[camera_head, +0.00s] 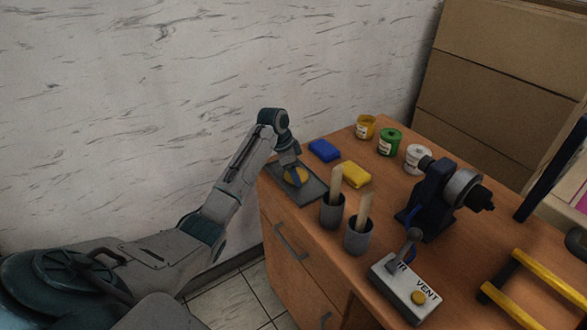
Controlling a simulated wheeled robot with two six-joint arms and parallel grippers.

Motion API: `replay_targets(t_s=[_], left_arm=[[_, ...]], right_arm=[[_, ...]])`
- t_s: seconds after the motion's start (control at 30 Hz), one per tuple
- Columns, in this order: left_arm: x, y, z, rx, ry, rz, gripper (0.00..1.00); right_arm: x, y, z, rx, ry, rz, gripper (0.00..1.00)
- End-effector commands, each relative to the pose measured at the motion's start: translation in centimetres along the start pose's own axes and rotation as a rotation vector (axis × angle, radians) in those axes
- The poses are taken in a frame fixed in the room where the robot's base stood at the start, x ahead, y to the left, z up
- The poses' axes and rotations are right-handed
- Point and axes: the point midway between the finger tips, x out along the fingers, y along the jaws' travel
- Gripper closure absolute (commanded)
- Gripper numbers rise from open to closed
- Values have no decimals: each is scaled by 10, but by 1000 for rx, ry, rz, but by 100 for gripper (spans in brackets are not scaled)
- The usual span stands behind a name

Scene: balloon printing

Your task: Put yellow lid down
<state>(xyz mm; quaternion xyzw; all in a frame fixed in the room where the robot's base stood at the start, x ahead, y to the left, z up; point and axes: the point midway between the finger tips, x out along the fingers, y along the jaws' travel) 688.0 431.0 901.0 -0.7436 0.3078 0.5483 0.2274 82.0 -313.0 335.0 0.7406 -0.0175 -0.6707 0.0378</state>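The yellow lid (302,174) is at the grey tray (311,190) on the near left corner of the wooden table. My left gripper (296,181) points down at the lid and covers part of it. The view is too small to tell whether its fingers grip the lid, or whether the lid rests on the tray or is just above it. The yellow jar (366,128) stands at the back of the table and looks uncovered. My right gripper is not in view.
Blue (324,150) and yellow (356,175) sponges lie beside the tray. Two grey cups (332,213) (358,238) with wooden sticks stand nearer. Green (390,142) and white (418,157) jars, a dark machine (436,200) and a lever control box (403,287) are to the right.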

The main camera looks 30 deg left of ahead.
Motion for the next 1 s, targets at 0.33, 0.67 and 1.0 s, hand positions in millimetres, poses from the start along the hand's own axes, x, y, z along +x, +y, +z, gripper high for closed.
replay_targets(t_s=[0.33, 0.67, 1.0], left_arm=[[3, 0, 1, 0, 0, 0, 5], [1, 0, 0, 0, 0, 0, 5], [-56, -1, 0, 1, 2, -5, 5]], right_arm=[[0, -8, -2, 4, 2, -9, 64], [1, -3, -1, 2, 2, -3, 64], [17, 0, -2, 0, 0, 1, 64]])
